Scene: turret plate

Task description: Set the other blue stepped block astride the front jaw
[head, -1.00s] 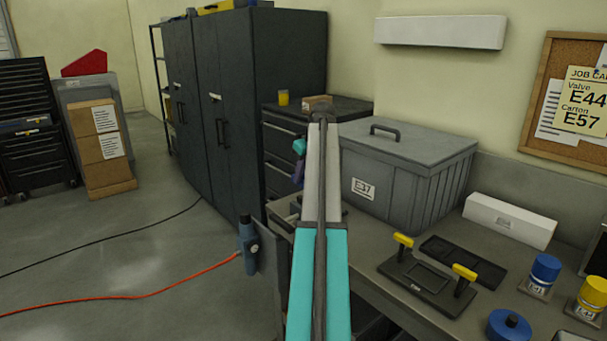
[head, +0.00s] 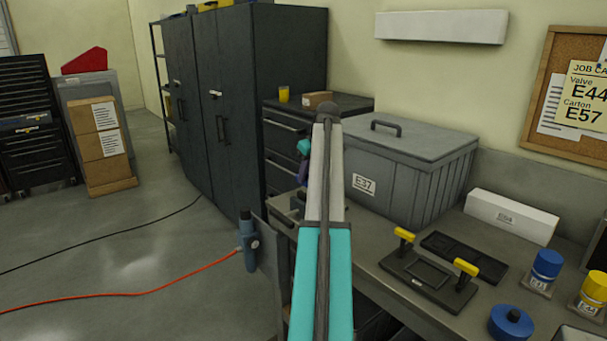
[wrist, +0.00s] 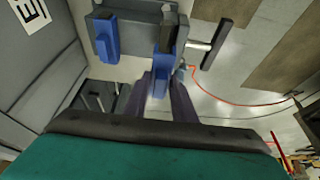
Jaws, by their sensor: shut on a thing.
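In the wrist view, my gripper (wrist: 166,82) is shut on a blue stepped block (wrist: 162,64), with a dark finger on each side of it. The held block is at the right part of a grey vise (wrist: 138,42), close to a dark jaw piece (wrist: 168,28). I cannot tell whether it touches or straddles that jaw. Another blue stepped block (wrist: 105,36) sits on the left part of the vise. In the head view, my arm hides most of the gripper and the held block.
A lidded grey crate (head: 408,175) stands on the bench right of my arm. A dark fixture with yellow-topped handles (head: 430,278) lies nearer. A vise handle (wrist: 216,45) sticks out right in the wrist view. An orange hose (head: 130,302) crosses the floor.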

